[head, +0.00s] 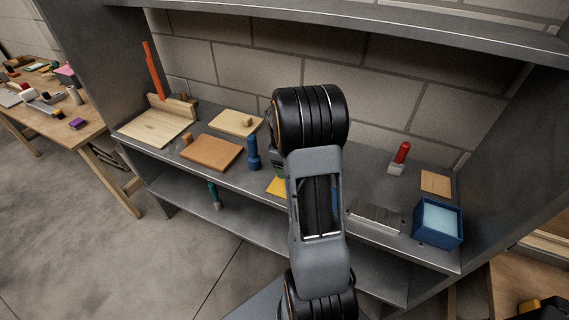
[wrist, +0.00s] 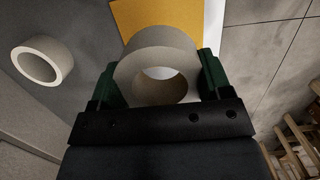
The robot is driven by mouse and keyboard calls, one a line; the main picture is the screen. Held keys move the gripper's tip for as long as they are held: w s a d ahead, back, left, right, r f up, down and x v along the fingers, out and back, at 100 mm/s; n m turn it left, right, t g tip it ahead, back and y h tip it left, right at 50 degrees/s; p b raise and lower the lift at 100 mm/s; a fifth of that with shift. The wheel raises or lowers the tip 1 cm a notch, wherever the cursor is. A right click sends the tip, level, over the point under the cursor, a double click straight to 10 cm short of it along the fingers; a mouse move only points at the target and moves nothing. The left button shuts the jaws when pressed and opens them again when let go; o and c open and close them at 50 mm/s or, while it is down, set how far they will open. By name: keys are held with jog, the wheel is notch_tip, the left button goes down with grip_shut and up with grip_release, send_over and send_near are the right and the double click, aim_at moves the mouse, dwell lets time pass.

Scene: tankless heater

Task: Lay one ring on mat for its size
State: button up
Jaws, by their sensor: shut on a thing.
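In the wrist view my gripper (wrist: 161,78) is shut on a pale grey-beige ring (wrist: 134,72), with one green finger on each side of it. A yellow mat (wrist: 150,15) lies just beyond the held ring and is partly covered by it. I cannot tell how high the ring is above the surface. A second pale ring (wrist: 42,61) sits on the grey shelf to the left, apart from the gripper. In the head view only a corner of the yellow mat (head: 276,187) shows; my arm hides the rings and most of the gripper.
A white strip (wrist: 214,25) lies right of the yellow mat. On the shelf stand a blue cylinder (head: 252,152), a brown board (head: 212,152), a red-handled item (head: 402,153) and a blue box (head: 437,228). The shelf's front edge is close; open floor lies below it.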

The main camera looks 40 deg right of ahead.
jog(key=shift+d, duration=0.1)
jog(key=shift+s+f+b, duration=0.1)
jog(key=shift+f+b, duration=1.7)
jog(key=shift+f, duration=1.25)
jog(key=shift+f+b, duration=0.3)
jog(key=shift+f, duration=0.15)
jog(key=o, duration=1)
jog(key=r, duration=0.4)
jog(key=w+r, duration=0.1)
jog(key=r, duration=0.4)
jog(key=w+a+r, duration=0.1)
jog(key=r, duration=0.3)
jog(key=shift+r, duration=0.3)
